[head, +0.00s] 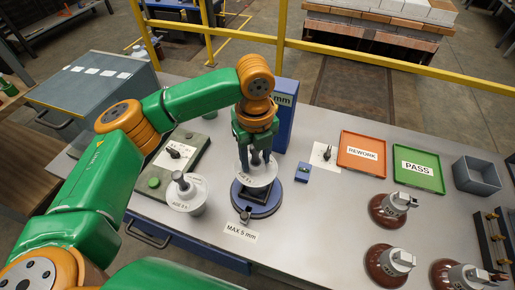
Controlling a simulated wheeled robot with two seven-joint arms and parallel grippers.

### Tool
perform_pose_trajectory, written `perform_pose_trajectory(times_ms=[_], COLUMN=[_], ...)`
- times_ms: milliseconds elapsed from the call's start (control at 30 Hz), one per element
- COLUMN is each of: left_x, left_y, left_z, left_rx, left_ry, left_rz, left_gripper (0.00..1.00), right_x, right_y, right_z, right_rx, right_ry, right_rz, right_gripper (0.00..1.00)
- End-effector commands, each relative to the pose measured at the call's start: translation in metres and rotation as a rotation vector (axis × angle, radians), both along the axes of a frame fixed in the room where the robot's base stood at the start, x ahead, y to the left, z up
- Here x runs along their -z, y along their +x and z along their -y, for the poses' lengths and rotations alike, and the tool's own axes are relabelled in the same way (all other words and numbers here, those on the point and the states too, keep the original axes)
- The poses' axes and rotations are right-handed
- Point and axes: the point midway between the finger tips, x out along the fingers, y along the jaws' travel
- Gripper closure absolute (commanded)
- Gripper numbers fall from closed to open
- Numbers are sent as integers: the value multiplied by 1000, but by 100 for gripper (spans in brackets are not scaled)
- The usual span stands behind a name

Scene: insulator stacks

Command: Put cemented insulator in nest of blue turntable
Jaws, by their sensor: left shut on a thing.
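My left gripper (256,158) comes down over the blue turntable (268,209) and is shut on a pale grey-white insulator (267,176). The insulator is upright, its disc directly over the middle of the turntable and hiding the nest. I cannot tell whether it touches the turntable or is a little above it. A second pale insulator (186,203), with a metal cap and a label reading AGE, stands on the table to the left. My right gripper is not in view.
A tall blue block (287,105) stands close behind the turntable. A small blue device (303,173) is to its right. Orange REWORK (345,157) and green PASS (405,176) trays lie at the right, with brown insulators (382,212) in front. A dark green board (158,190) lies left. The table's centre right is clear.

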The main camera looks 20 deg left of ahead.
Motion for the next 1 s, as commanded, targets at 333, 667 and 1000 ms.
perform_pose_trajectory(times_ms=[333,667,1000], left_x=[7,10,-6], left_y=[0,0,1], left_z=[1,0,1], left_rx=[1,1,-1], left_ry=[-2,-1,-2], left_rz=[2,0,3], left_gripper=[100,19,19], right_x=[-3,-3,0], right_y=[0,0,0], right_z=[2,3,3], right_rx=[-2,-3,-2], right_ry=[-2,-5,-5], right_rz=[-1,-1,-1], right_gripper=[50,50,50])
